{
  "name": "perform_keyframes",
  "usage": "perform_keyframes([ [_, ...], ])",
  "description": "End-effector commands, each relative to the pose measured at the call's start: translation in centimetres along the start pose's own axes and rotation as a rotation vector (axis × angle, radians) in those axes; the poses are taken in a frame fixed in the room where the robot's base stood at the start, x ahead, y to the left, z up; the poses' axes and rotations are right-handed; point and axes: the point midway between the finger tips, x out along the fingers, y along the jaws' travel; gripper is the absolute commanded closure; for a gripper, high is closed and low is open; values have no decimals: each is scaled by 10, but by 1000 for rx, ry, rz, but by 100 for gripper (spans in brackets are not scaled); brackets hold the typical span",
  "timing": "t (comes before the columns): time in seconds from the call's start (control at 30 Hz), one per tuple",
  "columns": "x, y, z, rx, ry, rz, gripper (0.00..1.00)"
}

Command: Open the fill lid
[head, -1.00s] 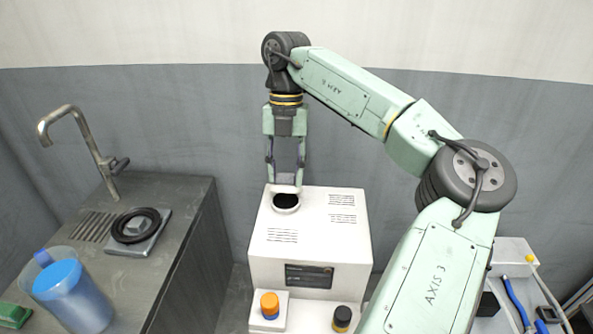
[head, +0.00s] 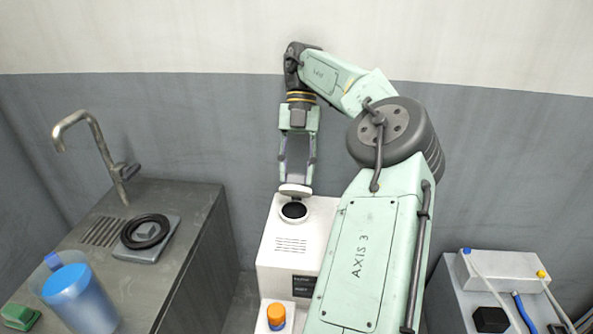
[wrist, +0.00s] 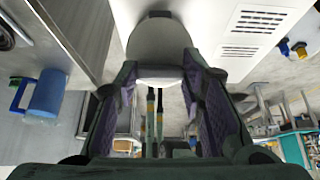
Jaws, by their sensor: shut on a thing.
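A white machine (head: 285,262) stands on the floor in the middle of the head view. Its round dark fill opening (head: 294,211) is uncovered on top. The white fill lid (head: 295,190) is tilted up at the back edge of the opening. My gripper (head: 296,184) points down over the machine and is shut on the lid. In the wrist view the lid (wrist: 157,52) shows as a pale rounded plate, its near edge between the fingers of my gripper (wrist: 160,82). My arm covers the machine's right side in the head view.
A grey counter (head: 190,230) on the left carries a tap (head: 95,150), a blue jug (head: 78,298) and a black ring (head: 147,231) on a scale. An orange-capped bottle (head: 276,315) stands at the machine's front. A white unit with hoses (head: 505,268) is at the right.

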Motion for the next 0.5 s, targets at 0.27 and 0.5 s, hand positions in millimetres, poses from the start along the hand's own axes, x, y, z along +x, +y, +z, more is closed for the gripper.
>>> perform_keyframes([
  [0.27, 1, 0, 0, -2, 7, 0, 100],
  [0.5, 1, 0, 0, -2, 8, 0, 59],
])
